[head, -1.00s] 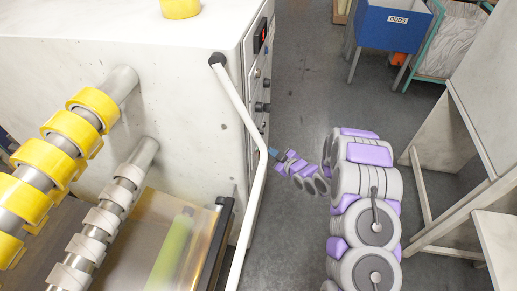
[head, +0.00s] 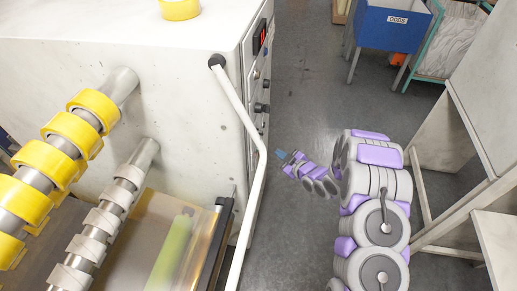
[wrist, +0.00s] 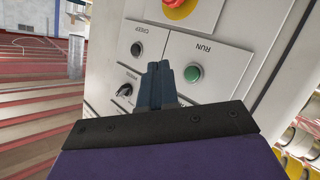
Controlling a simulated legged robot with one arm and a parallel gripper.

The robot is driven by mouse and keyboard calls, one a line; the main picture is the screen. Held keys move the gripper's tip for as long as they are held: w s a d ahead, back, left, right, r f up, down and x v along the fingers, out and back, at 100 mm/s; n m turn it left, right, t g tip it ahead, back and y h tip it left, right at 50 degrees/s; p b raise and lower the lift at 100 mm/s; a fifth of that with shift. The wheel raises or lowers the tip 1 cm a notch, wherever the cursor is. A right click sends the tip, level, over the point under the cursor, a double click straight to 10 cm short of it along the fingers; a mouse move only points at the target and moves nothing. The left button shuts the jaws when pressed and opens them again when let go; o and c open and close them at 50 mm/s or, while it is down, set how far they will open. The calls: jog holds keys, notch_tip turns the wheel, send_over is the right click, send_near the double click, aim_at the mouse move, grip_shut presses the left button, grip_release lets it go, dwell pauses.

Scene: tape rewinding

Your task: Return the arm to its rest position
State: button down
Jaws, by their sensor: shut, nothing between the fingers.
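My gripper (head: 281,154) points left at the end of my grey and purple arm, beside the control side of the white machine (head: 190,80). In the wrist view its blue fingers (wrist: 161,72) are together with nothing between them. Past the fingers is the control panel (wrist: 170,60). It has a green RUN button (wrist: 194,73), a dark CREEP button (wrist: 136,48), a dark rotary knob (wrist: 125,89) and part of a red button on yellow (wrist: 178,5). The fingertips overlap the panel in the picture; I cannot tell whether they touch it.
A white bar (head: 241,110) stands at the machine's near corner. Yellow tape rolls (head: 96,104) sit on a shaft at left. A blue bin (head: 393,25) stands at the back, and a grey bench (head: 488,90) is at right.

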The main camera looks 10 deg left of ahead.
jog(key=s+d+r+m+g+h, duration=0.1)
jog(key=s+d+r+m+h, duration=0.15)
jog(key=d+r+h, duration=0.4)
jog(key=s+d+r+m+g+h, duration=0.1)
jog(key=s+d+r+m+h, duration=0.15)
jog(key=d+r, duration=0.6)
jog(key=s+d+r+m+g+h, duration=0.1)
jog(key=s+d+r+m+g, duration=0.2)
jog(key=s, duration=0.4)
jog(key=s+d+r+m+g+h, duration=0.1)
jog(key=s+d+r+m+h, duration=0.2)
jog(key=s, duration=0.4)
jog(key=s+a+r+m+g+y, duration=0.1)
jog(key=s+a+r+g, duration=0.1)
jog(key=s, duration=1.3)
jog(key=s+a+r+m+g+y, duration=0.1)
jog(key=s+r+g, duration=0.3)
jog(key=s, duration=1.1)
jog(key=shift+a+r+m+y, duration=0.3)
jog(key=shift+a+r+m, duration=0.2)
jog(key=shift+r+m, duration=0.25)
jog(key=shift+w, duration=0.1)
dwell(0.3)
